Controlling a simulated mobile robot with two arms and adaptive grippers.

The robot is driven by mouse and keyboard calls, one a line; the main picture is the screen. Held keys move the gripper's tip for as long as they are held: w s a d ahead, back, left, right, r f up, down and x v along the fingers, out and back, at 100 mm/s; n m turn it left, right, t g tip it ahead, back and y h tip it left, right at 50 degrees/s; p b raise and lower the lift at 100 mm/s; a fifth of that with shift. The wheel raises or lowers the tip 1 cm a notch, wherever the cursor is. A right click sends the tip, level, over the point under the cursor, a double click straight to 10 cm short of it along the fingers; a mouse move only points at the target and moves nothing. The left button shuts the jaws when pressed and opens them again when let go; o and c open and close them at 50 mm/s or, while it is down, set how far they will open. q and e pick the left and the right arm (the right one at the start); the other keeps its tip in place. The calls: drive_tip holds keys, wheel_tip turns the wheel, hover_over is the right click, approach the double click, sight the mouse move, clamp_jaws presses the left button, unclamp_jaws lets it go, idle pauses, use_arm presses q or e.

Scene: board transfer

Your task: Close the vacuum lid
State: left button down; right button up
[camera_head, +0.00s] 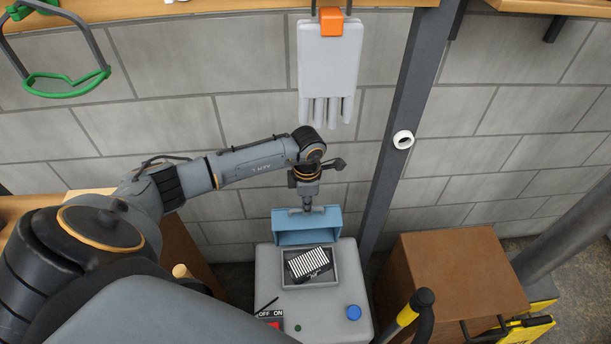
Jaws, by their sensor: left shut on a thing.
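The vacuum lid (290,238) is blue and stands raised at the back of the grey vacuum machine (345,290). The chamber in front of it is open. A dark board with white stripes (309,262) lies tilted in the chamber. My left gripper (307,208) points down at the lid's upper edge and is shut on it. Its fingers are small in this view. My right gripper is not in view.
The machine's front has an OFF/ON switch (270,322) and a blue knob (354,312). A brown box (452,285) stands to the right. A dark post (399,130) rises behind. A grey glove (328,70) hangs above.

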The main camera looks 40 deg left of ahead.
use_arm(q)
drive_tip(key=shift+s+d+f, duration=0.15)
drive_tip(key=shift+s+d, duration=0.65)
drive_tip(key=shift+s, duration=0.15)
drive_tip(key=shift+s+d+f, duration=0.15)
drive_tip(key=shift+s+d, duration=0.6)
drive_tip(key=shift+s, duration=0.15)
drive_tip(key=c, duration=1.4)
unclamp_jaws()
